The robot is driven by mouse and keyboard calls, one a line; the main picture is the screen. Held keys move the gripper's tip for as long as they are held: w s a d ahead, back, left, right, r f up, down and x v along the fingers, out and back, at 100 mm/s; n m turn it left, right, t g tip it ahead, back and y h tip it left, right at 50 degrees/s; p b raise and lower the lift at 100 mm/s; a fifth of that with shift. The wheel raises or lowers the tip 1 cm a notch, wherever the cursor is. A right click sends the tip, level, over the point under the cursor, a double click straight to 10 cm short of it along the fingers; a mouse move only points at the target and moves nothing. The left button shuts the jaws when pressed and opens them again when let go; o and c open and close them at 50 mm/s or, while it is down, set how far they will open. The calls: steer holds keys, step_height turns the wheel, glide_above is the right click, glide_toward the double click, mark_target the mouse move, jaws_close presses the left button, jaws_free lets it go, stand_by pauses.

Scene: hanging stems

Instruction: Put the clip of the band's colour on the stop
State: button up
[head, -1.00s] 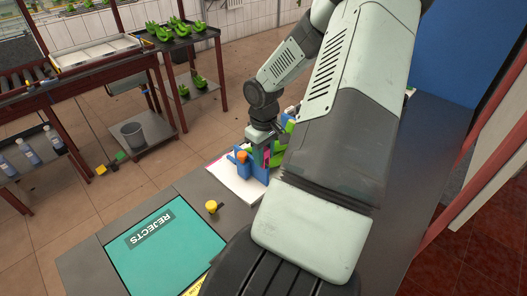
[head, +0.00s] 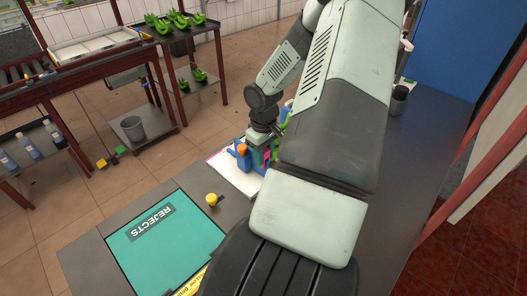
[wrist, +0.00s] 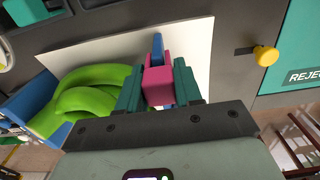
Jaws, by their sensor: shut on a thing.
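My gripper (wrist: 157,92) is shut on a pink clip (wrist: 158,72), held between its two teal fingers. The clip also shows as a small pink patch in the head view (head: 267,155), partly behind my arm. A blue upright piece (wrist: 157,42) stands just beyond the clip in the wrist view; I cannot tell whether they touch. In the head view, a blue fixture with an orange top (head: 242,149) stands beside my gripper. Green bananas (wrist: 88,92) lie left of my fingers. I cannot make out the band or be sure which piece is the stop.
A white sheet (head: 232,180) lies under the fixture. A yellow knob (head: 211,199) stands on the grey bench to its front left. The teal REJECTS panel (head: 155,250) is farther left. A dark cup (head: 399,97) stands at the bench's right.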

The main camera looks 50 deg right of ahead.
steer(key=shift+f, duration=0.2)
steer(key=o, duration=1)
steer(key=shift+o, duration=0.2)
